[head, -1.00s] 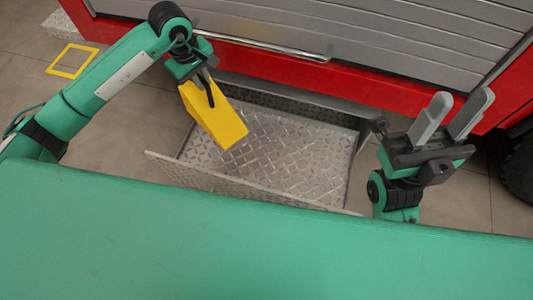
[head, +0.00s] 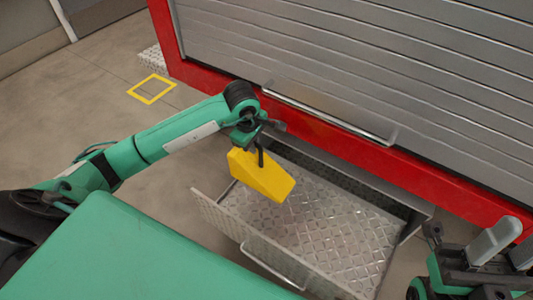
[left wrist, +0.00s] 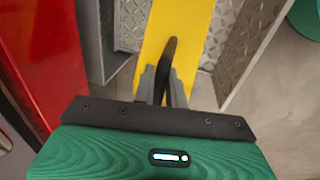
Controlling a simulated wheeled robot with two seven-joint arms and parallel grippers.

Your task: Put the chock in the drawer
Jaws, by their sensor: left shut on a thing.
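The yellow chock (head: 262,178) is a wedge with a dark handle. My left gripper (head: 260,150) is shut on the chock by that handle. The chock hangs over the left part of the open metal drawer (head: 335,228), which has a diamond-plate floor and looks empty. In the left wrist view the fingers (left wrist: 164,88) close on the dark handle, with the yellow chock (left wrist: 183,25) beyond them and drawer walls on both sides. Its height above the drawer floor is hard to tell. My right gripper (head: 505,250) is open and empty, right of the drawer.
The red vehicle body (head: 440,175) with a grey roller shutter (head: 380,60) and a silver bar handle (head: 330,115) stands behind the drawer. A yellow square outline (head: 152,89) is on the floor at left. My green body fills the lower left.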

